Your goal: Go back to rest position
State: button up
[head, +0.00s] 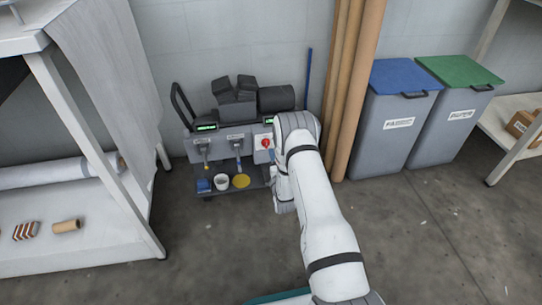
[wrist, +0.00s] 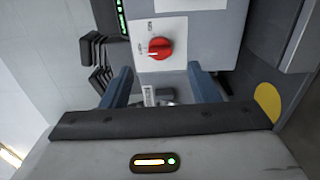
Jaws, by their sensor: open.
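The red knob (wrist: 160,48) sits on a white plate just beyond the fingertips, and I see no contact. In the head view the gripper is mostly hidden behind my own wrist.
A white workbench (head: 75,215) is at left. The concrete floor between is clear.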

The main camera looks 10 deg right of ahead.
jog(key=shift+r, duration=0.1)
dwell(0.3)
notch_tip(320, 180, up, 23)
jog(key=w+m+g+p, duration=0.2)
jog(key=m+g+p, duration=0.2)
jog(key=p, duration=0.6)
jog(key=s+r+m+g+p, duration=0.2)
jog(key=s+r+p, duration=0.15)
jog(key=r, duration=0.55)
jog(key=s+r+m+g+p, duration=0.1)
jog(key=s+r+m+p, duration=0.3)
jog(key=r, duration=0.6)
jog(key=s+a+r+m+g+p, duration=0.1)
jog(key=s+r+m+g+p, duration=0.3)
jog(key=s+r+p, duration=0.5)
jog(key=s+r+m+g+p, duration=0.4)
jog(key=s+r+p, duration=0.6)
jog(key=s+r, duration=1.1)
jog(key=s, duration=0.6)
jog(key=shift+s+a+r+p, duration=0.2)
jog(key=shift+a+r+p, duration=0.1)
jog(key=shift+a+r, duration=0.1)
